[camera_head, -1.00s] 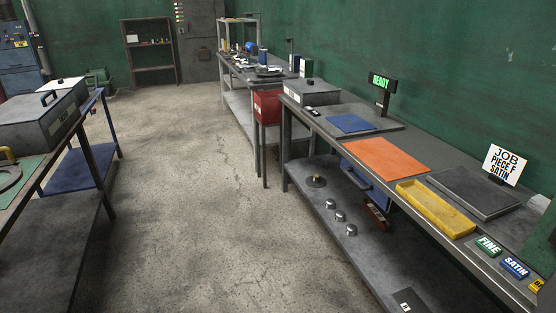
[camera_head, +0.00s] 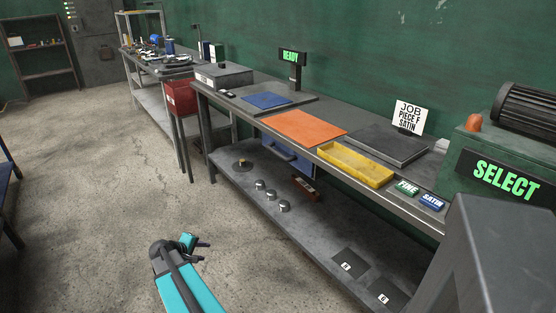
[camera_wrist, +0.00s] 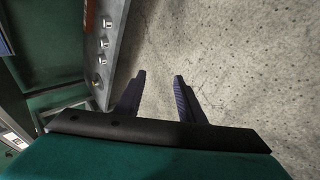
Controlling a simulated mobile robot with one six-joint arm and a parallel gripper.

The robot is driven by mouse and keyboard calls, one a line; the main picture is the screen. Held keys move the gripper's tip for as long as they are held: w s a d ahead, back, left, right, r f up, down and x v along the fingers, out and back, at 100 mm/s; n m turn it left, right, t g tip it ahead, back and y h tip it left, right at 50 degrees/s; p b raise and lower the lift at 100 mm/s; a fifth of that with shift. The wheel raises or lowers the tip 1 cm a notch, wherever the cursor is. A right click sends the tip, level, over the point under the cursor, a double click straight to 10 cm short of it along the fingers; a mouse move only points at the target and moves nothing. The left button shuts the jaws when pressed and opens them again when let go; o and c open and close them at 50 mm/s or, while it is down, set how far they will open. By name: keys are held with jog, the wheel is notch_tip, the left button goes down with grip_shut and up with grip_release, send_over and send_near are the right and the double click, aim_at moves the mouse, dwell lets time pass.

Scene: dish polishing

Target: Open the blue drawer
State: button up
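The blue drawer (camera_head: 291,161) hangs under the workbench top, below the orange mat, with a darker handle along its front. It looks shut, though the bench edge hides its upper part. My gripper (camera_head: 198,243) is over the floor in front of the bench, well apart from the drawer. In the wrist view my gripper (camera_wrist: 160,77) has its two dark fingers spread, with only floor between them. It is open and empty.
The lower shelf (camera_head: 320,228) holds several metal domes and a wooden-backed brush (camera_head: 304,189) below the drawer. A yellow tray (camera_head: 354,165) and an orange mat (camera_head: 303,127) lie on the bench. A grey block (camera_head: 500,255) stands close at right.

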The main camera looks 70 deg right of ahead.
jog(key=s+d+r+h+b, duration=0.1)
jog(key=s+d+r+h, duration=0.1)
jog(key=d+r, duration=0.55)
jog(key=s+d+r+h+b, duration=0.15)
jog(key=d+r, duration=0.25)
jog(key=d, duration=0.6)
jog(key=m+g+h+b, duration=0.1)
jog(key=g+h+b, duration=0.1)
jog(key=h, duration=0.2)
send_near(276, 154)
jog(key=v, duration=0.2)
jog(key=shift+a+r+y, duration=0.25)
jog(key=shift+a+r, duration=0.05)
jog(key=shift+a, duration=0.05)
jog(key=shift+d, duration=0.15)
jog(key=shift+p+x, duration=0.35)
jog(key=shift+x, duration=6.45)
jog(key=shift+s, duration=0.1)
grip_shut()
